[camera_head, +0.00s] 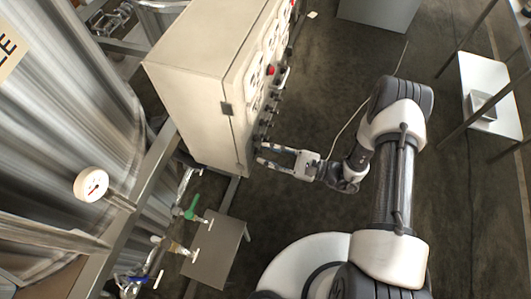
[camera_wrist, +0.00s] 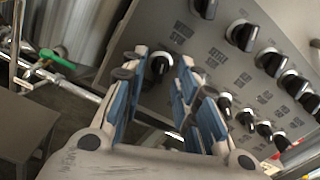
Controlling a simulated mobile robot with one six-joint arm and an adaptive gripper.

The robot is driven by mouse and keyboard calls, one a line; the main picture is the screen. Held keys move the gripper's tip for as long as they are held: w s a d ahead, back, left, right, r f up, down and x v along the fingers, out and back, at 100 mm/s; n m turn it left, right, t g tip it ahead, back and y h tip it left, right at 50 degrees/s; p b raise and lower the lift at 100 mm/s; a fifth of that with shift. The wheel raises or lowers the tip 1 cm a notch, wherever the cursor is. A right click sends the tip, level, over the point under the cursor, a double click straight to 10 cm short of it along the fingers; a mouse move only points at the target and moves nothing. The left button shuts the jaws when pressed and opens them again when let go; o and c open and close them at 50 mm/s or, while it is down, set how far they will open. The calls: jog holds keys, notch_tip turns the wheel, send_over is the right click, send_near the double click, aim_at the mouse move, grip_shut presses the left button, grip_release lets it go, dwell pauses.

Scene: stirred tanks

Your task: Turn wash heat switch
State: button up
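The control box (camera_head: 195,90) is a cream cabinet whose panel carries rows of black rotary switches. I cannot tell which one is the wash heat switch. My gripper (camera_head: 262,154) is open beside the lower end of the panel. In the wrist view, my gripper's blue-padded fingers (camera_wrist: 158,78) are spread, with one black knob (camera_wrist: 160,65) showing between them. Whether they touch it cannot be told.
Shiny steel tanks (camera_head: 60,110) and a frame rail (camera_head: 150,175) stand left of the box. Other knobs, such as one at upper right (camera_wrist: 243,35), sit close to the fingers. Floor right of the box is mostly clear.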

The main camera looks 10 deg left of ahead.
jog(key=shift+a, duration=0.6)
jog(key=shift+c, duration=0.5)
grip_shut()
